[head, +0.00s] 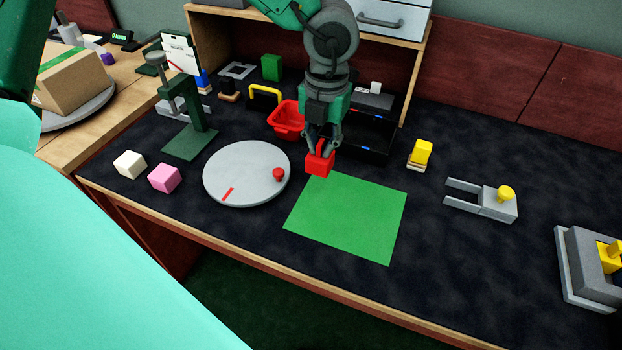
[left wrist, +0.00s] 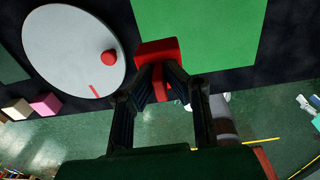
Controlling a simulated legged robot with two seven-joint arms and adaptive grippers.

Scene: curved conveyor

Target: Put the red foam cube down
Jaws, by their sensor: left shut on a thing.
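My left gripper (head: 321,146) is shut on the red foam cube (head: 319,164). In the head view the cube shows below the fingertips, near the far left corner of the green mat (head: 350,215). In the left wrist view the cube (left wrist: 158,52) is between the two fingers, with the mat (left wrist: 200,25) beyond it. The cube seems held above the table, but its height is hard to tell. My right gripper is not in view.
A grey turntable (head: 235,182) with a red knob is left of the mat. A red basket (head: 287,120) and a black tray (head: 368,135) stand behind. A yellow-topped block (head: 420,153) and a grey fork-shaped fixture (head: 485,198) are right. The green mat is bare.

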